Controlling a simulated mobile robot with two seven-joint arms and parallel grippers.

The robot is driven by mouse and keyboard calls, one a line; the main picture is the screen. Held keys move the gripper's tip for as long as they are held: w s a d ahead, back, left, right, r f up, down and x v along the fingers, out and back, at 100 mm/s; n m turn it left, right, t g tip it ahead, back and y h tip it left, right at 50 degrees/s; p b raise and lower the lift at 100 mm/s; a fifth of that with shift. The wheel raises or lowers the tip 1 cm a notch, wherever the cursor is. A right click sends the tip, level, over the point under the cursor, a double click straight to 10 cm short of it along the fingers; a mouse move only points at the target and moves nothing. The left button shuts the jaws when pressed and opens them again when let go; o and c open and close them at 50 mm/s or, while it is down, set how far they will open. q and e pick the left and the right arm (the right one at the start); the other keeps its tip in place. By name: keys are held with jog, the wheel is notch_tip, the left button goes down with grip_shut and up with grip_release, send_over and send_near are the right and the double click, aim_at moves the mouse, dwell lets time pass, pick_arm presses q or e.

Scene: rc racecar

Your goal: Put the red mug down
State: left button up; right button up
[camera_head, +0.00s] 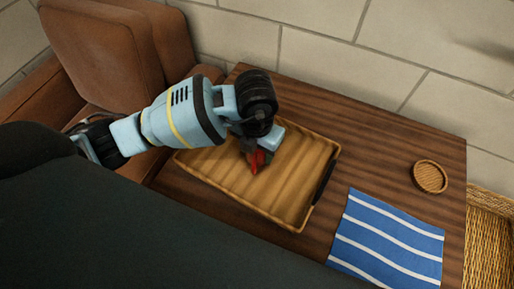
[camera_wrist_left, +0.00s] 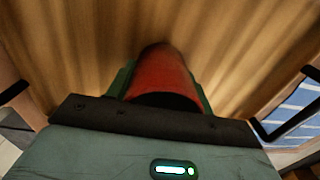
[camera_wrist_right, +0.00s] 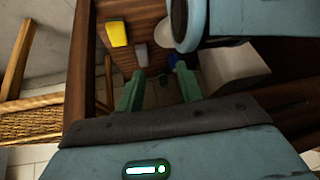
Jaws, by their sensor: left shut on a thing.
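The red mug (camera_head: 257,160) is small and partly hidden under my left gripper (camera_head: 258,152) in the head view. In the left wrist view the red mug (camera_wrist_left: 163,75) lies between the two green fingers of my left gripper (camera_wrist_left: 163,85), which are shut on it. Behind it is the wooden tray (camera_head: 300,165), and the mug is over its inside. I cannot tell whether the mug touches the tray. My right gripper (camera_wrist_right: 158,92) shows only in the right wrist view, with its green fingers apart and nothing between them.
The tray lies on a brown wooden table (camera_head: 385,150). A brown leather chair (camera_head: 110,50) stands at the left. The right wrist view shows a yellow item (camera_wrist_right: 117,33) on a wooden surface.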

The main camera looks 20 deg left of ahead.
pick_arm(q)
jog(key=o, duration=1.4)
jog(key=shift+c, duration=0.2)
jog(key=shift+r, duration=0.1)
notch_tip(320, 180, up, 12)
jog(key=p, duration=0.1)
jog(key=shift+p, duration=0.3)
